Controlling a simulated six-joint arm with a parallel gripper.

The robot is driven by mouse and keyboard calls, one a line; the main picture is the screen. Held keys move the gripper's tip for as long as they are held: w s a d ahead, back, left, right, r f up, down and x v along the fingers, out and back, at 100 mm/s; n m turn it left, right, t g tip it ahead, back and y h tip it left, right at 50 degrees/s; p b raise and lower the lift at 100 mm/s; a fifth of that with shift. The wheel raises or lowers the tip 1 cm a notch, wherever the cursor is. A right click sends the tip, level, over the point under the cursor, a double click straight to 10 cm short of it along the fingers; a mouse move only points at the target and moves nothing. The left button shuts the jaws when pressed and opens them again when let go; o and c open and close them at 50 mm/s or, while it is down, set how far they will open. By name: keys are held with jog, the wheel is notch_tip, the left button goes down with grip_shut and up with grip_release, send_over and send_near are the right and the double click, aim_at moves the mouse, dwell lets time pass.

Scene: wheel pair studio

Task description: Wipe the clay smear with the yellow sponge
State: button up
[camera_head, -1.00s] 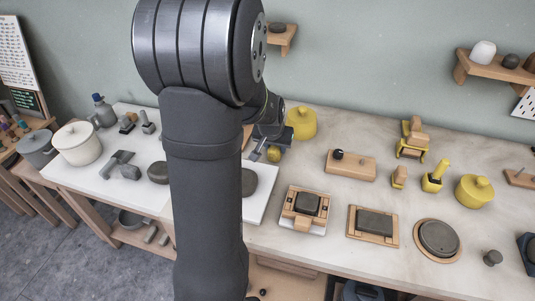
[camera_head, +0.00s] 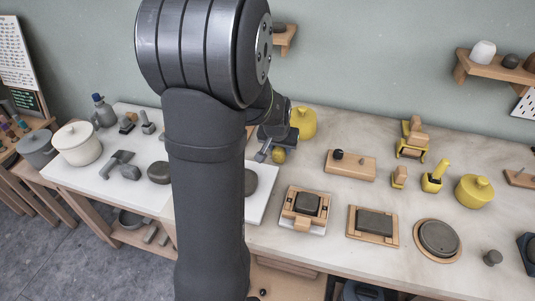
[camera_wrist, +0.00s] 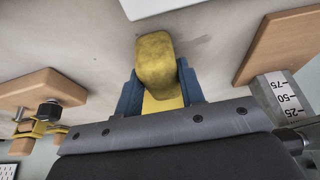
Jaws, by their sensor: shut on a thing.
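The yellow sponge (camera_wrist: 155,58) sits between the blue fingers of my gripper (camera_wrist: 160,94), which is shut on it in the wrist view. Its worn, darker end points away from the gripper. In the head view the sponge (camera_head: 278,156) shows below my gripper (camera_head: 271,143), over the pale worktop right of my arm. A faint grey smear (camera_wrist: 196,41) lies on the worktop just right of the sponge's end in the wrist view. I cannot tell whether the sponge touches the surface. The smear is not discernible in the head view.
A yellow lidded pot (camera_head: 303,123) stands close behind my gripper. A wooden block with a dark knob (camera_head: 350,163) lies to the right, and a white board (camera_head: 262,195) in front. Wooden stands with grey slabs (camera_head: 373,225) line the front edge. My arm hides part of the worktop.

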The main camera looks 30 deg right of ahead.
jog(key=shift+d, duration=0.1)
jog(key=shift+w+a+f, duration=0.1)
jog(key=shift+w+a, duration=1.45)
jog(key=shift+a, duration=0.05)
jog(key=shift+a, duration=0.1)
jog(key=shift+w+a, duration=0.45)
jog(key=shift+w, duration=0.05)
jog(key=shift+s+d, duration=1.35)
jog(key=shift+s, duration=0.05)
jog(key=shift+s+d+f, duration=0.15)
jog(key=shift+s+d, duration=0.1)
jog(key=shift+s, duration=0.05)
